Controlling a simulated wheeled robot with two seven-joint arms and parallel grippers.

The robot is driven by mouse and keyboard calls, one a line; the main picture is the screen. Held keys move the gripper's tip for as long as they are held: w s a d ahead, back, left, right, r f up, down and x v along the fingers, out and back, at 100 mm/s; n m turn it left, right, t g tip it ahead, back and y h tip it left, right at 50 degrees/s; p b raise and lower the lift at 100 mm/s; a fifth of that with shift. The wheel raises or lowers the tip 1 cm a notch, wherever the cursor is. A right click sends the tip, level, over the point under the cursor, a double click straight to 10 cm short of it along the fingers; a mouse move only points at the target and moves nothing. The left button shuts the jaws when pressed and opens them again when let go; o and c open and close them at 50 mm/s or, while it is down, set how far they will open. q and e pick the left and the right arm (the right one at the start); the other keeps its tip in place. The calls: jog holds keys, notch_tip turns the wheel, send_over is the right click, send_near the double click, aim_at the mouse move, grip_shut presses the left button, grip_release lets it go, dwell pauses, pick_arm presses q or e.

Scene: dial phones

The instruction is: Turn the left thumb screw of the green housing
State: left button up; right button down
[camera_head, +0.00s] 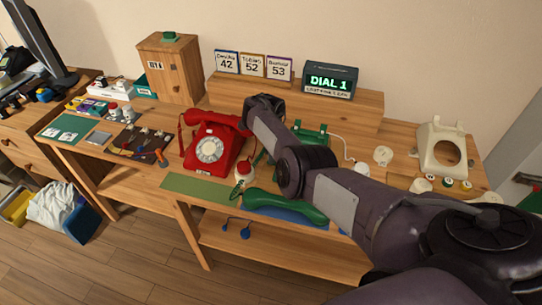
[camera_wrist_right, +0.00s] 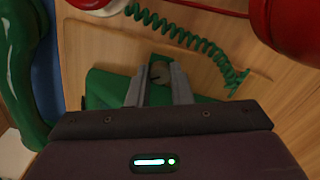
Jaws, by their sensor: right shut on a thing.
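The green housing (camera_head: 313,136) stands on the desk behind my right arm, which hides much of it in the head view. Its green surface (camera_wrist_right: 108,88) also shows in the wrist view, below and around the fingers. My right gripper (camera_wrist_right: 158,88) has its two grey fingers down at the housing, closed on a small thumb screw (camera_wrist_right: 157,72) that shows only partly between the tips. I cannot tell from these views how far the screw is turned. In the head view my forearm hides the fingertips. My left gripper is not in view.
A green handset (camera_head: 285,206) lies on a blue mat at the front edge. A red dial phone (camera_head: 211,145) stands left of the housing, a cream phone (camera_head: 443,150) to the right. A green coiled cord (camera_wrist_right: 190,42) runs close to the fingers. The green mat (camera_head: 196,189) is mostly clear.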

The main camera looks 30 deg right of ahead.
jog(key=m+b, duration=0.1)
jog(key=m, duration=0.2)
jog(key=shift+f+m+b, duration=0.1)
jog(key=shift+m+b, duration=0.2)
jog(key=shift+b, duration=0.05)
jog(key=shift+m+b, duration=0.85)
jog(key=shift+m, duration=0.75)
jog(key=c, duration=1.3)
grip_release()
jog(key=shift+r+p, duration=0.75)
jog(key=shift+r, duration=3.3)
